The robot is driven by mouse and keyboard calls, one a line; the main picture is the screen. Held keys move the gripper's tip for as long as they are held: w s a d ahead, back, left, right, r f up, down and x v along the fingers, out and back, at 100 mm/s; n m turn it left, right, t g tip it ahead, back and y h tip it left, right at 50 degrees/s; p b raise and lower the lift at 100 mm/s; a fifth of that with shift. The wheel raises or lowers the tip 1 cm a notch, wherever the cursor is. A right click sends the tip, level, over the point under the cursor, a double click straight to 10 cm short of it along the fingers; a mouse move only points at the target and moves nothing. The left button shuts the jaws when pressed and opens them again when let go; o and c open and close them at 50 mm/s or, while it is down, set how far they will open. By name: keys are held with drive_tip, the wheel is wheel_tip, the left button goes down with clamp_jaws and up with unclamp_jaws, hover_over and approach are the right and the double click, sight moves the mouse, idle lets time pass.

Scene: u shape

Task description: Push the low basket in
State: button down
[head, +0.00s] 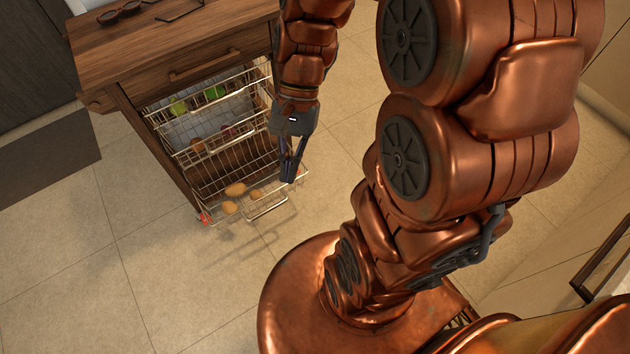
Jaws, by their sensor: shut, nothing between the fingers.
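The low basket (210,216) is a wire basket at the bottom of the wooden cart. It sticks out past the baskets above it and holds several potato-like yellow-brown items (236,190). My gripper (288,180) is shut and empty, pointing down at the right side of the low basket, above or beside its right end. I cannot tell whether the fingers touch the wire. The basket's back part is hidden under the upper baskets.
Wire baskets (160,151) above hold green and reddish produce. The wooden cart (150,45) has a drawer with a handle (205,66), and glasses (119,11) lie on top. Tiled floor (130,270) in front is clear. A dark mat (50,150) lies left.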

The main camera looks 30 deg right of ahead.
drive_tip(key=w+d+f+m+t+y+b, duration=0.2)
drive_tip(key=w+d+f+m+y+b, duration=0.25)
drive_tip(key=f, duration=0.45)
drive_tip(key=w+d+f+m+t+y+b, duration=0.1)
drive_tip(key=w+d+f+m+y+b, duration=0.15)
drive_tip(key=w+f+m+b, duration=0.5)
drive_tip(key=w+d+f+m+t+y+b, duration=0.25)
drive_tip(key=d+f+m, duration=0.2)
drive_tip(key=f, duration=0.65)
drive_tip(key=d+f+m+t+h+b, duration=0.1)
drive_tip(key=d+f+m+t+b, duration=0.4)
drive_tip(key=f, duration=0.5)
drive_tip(key=d+f+m+t+b, duration=0.35)
drive_tip(key=d+f+m, duration=0.4)
drive_tip(key=f, duration=0.25)
drive_tip(key=d+f+m+t+h+b, duration=0.1)
drive_tip(key=d+f+m+t+b, duration=0.2)
drive_tip(key=d+f+m+b, duration=0.5)
drive_tip(key=n+b, duration=0.1)
drive_tip(key=b, duration=0.1)
approach(306, 173)
drive_tip(key=shift+y, duration=0.25)
drive_tip(key=x, duration=0.5)
drive_tip(key=shift+s+a+f, duration=0.1)
drive_tip(key=shift+a+f, duration=0.3)
drive_tip(key=shift+a, duration=0.15)
drive_tip(key=shift+w+r, duration=0.15)
drive_tip(key=shift+w, duration=0.4)
drive_tip(key=shift+w, duration=0.15)
